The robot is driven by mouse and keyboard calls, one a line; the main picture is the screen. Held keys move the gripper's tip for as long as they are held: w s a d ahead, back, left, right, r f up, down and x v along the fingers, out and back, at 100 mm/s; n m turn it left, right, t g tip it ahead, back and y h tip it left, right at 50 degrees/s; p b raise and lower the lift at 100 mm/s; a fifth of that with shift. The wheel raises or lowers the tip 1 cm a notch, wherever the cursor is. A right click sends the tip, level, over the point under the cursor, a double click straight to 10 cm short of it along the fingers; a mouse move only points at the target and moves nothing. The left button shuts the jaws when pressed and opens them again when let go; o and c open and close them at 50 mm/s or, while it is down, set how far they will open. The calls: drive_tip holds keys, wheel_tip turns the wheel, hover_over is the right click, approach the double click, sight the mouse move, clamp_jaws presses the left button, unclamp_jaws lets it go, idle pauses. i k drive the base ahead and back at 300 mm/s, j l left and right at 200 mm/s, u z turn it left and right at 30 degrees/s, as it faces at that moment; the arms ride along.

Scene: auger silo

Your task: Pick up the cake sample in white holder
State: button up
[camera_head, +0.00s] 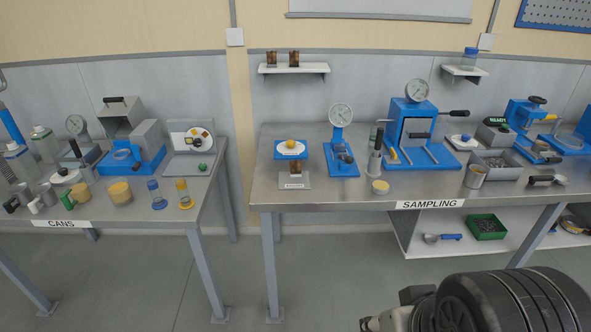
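No cake sample can be singled out for sure at this size. A white dish with a small yellow-orange piece (290,145) sits on a blue stand (291,155) at the left of the sampling table. Another white dish (455,140), with a small blue and yellow item, lies right of the large blue press. A pale yellow round piece (381,187) stands near the table's front edge. A dark ribbed part of my arm shows at the bottom right, in front of the table. My gripper's fingers are not visible.
The sampling table (335,196) carries a blue dial gauge stand (343,160), a blue press (414,122) and a metal tray (497,163). The cans table (140,218) stands at left, with a gap between. A green bin (486,226) is on the lower shelf. Floor in front is clear.

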sight(296, 165)
drive_tip(key=i+j, duration=0.15)
drive_tip(key=i, duration=0.3)
drive_tip(key=i+j, duration=0.15)
drive_tip(key=i, duration=0.35)
drive_tip(key=i+j, duration=0.1)
drive_tip(key=i, duration=0.35)
drive_tip(key=i+j, duration=0.15)
drive_tip(key=i, duration=0.3)
